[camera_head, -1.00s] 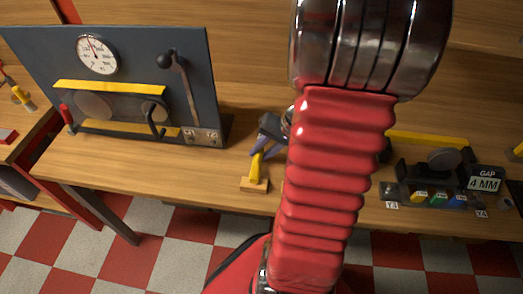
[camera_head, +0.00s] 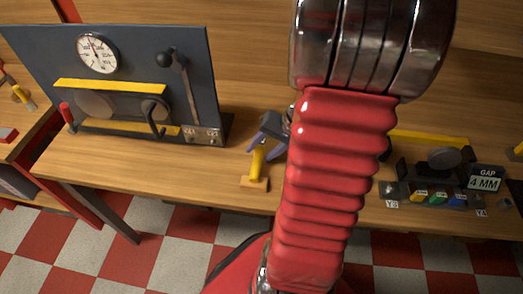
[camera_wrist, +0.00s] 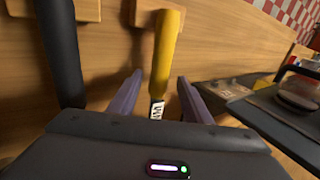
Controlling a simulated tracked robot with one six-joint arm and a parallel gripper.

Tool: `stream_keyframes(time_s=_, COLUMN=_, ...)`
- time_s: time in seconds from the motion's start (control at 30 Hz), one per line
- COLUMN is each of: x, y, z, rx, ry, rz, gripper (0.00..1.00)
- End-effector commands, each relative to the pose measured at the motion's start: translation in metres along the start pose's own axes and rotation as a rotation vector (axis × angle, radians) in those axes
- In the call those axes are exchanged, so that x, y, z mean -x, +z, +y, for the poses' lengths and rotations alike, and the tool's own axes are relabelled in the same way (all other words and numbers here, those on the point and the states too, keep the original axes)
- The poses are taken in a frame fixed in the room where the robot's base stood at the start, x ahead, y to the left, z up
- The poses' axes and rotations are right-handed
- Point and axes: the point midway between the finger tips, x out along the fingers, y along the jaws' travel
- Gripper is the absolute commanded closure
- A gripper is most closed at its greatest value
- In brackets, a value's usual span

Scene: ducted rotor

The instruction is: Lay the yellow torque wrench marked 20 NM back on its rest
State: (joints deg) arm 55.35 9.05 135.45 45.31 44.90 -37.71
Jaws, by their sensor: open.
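The yellow torque wrench (camera_head: 257,161) lies with its handle end over a small wooden rest block (camera_head: 255,185) near the front of the bench. In the wrist view its yellow handle (camera_wrist: 165,52) runs away from me over the wooden block (camera_wrist: 143,14). A white label with dark letters, partly readable as NM, shows at its near end. My gripper (camera_head: 265,147) is open at the wrench's far end. In the wrist view the purple fingers of my gripper (camera_wrist: 159,97) stand on both sides of the wrench, with gaps. The wrench's head is hidden under my gripper.
A dark panel (camera_head: 125,55) with gauge and lever stands left of my gripper. A gap fixture (camera_head: 445,160) with coloured keys stands on the right. A dark bar (camera_wrist: 62,50) lies left of the wrench in the wrist view. My arm hides the bench middle.

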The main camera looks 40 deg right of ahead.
Motion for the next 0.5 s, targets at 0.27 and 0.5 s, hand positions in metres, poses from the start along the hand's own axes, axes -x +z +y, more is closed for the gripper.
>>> stream_keyframes(time_s=0.27, x=0.036, y=-0.001, z=0.000, rx=0.001, ry=0.000, rz=0.005, gripper=0.55)
stream_keyframes(time_s=0.5, x=0.077, y=-0.001, z=0.000, rx=0.000, ry=0.001, rz=0.005, gripper=0.55)
